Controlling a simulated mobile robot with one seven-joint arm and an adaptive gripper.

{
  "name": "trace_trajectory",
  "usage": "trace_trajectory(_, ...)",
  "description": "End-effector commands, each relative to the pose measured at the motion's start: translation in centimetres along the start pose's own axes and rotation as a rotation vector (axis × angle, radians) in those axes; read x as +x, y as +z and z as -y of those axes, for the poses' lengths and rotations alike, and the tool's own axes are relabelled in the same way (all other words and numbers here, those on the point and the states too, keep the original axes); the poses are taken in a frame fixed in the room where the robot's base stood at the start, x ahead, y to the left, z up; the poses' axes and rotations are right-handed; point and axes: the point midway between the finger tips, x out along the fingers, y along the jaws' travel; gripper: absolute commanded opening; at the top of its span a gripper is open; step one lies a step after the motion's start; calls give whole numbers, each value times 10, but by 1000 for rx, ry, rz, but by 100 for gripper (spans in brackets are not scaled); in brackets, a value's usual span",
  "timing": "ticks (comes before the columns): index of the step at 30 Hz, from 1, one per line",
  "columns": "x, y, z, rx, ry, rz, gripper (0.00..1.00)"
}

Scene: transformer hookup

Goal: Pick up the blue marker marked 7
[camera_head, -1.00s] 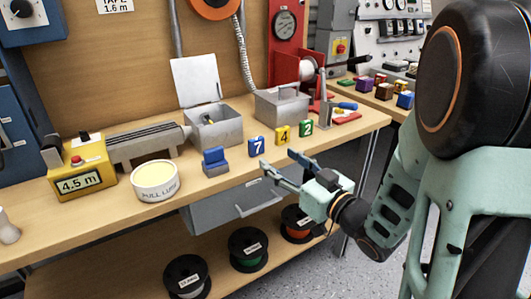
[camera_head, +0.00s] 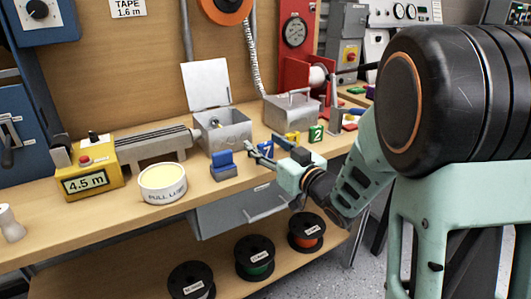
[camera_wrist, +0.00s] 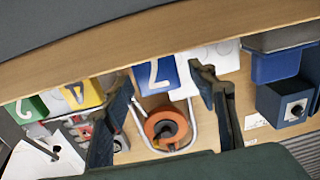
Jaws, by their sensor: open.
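The blue marker 7 (camera_head: 265,149) stands upright on the workbench, left of the yellow marker 4 (camera_head: 292,138) and the green marker 2 (camera_head: 316,132). My gripper (camera_head: 268,149) is at the bench's front edge, open and empty. In the head view its fingers partly hide the blue marker. In the wrist view the blue marker (camera_wrist: 158,74) shows its tilted white 7 between the two spread fingers (camera_wrist: 160,76). I cannot tell whether either finger touches it. The yellow marker (camera_wrist: 82,94) is close beside one finger in that view.
An open grey box (camera_head: 228,133) and a lidded grey box (camera_head: 292,112) stand behind. A round white tub (camera_head: 163,190) is farther left. Spools (camera_head: 254,257) lie on the lower shelf.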

Motion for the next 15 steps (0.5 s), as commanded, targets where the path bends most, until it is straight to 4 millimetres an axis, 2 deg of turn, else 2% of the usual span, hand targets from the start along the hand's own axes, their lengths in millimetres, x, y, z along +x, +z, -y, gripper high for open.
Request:
trace_trajectory(2,0,0,0,0,0,0,53)
trace_trajectory(12,0,0,0,0,0,0,15)
trace_trajectory(15,0,0,0,0,0,0,14)
